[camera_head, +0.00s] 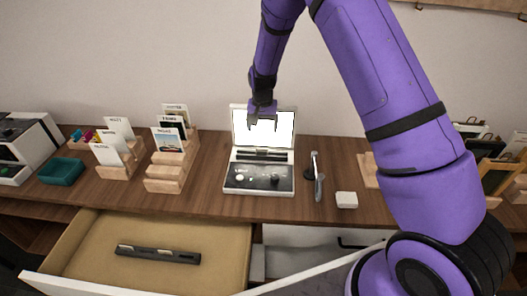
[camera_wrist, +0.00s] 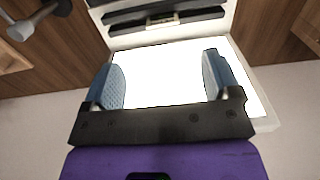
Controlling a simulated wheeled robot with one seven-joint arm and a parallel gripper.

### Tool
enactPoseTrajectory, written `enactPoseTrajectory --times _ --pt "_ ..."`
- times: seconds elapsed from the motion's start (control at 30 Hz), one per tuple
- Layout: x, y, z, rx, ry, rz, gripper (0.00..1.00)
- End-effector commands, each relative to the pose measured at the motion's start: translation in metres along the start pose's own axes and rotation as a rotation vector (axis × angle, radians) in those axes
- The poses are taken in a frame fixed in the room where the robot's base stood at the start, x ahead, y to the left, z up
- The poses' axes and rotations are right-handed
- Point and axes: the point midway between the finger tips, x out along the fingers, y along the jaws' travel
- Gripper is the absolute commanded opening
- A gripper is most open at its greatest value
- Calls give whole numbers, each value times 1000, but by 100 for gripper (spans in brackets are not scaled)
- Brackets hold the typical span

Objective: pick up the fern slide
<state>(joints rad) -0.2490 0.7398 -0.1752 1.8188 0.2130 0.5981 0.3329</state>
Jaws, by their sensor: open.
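My gripper (camera_head: 262,122) is open and empty, in front of the glowing white panel (camera_head: 283,133) of a light box on the table. In the wrist view my gripper (camera_wrist: 163,80) has its two blue fingers spread over the lit panel (camera_wrist: 165,75), with nothing between them. A dark slotted rail (camera_wrist: 160,20) lies beyond the fingertips, with a small pale piece in it. A dark holder (camera_head: 158,254) with small pale pieces lies in the open drawer. I cannot tell which small piece, if any, is the fern slide.
The drawer (camera_head: 85,262) stands open below the table (camera_head: 210,180). Wooden racks with cards (camera_head: 170,160) and a teal tray (camera_head: 60,172) stand at the left. A dark stand (camera_head: 317,178) and a small white block (camera_head: 346,200) are right of the light box.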

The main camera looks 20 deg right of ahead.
Motion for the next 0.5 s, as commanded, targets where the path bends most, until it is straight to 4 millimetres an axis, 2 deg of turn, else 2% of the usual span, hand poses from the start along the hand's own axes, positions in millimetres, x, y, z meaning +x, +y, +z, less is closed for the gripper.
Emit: enactPoseTrajectory --times 0.23,0.5 --pt "21 -1 0 3 -4 5 83" --pt "58 -1 -1 3 -3 3 83"
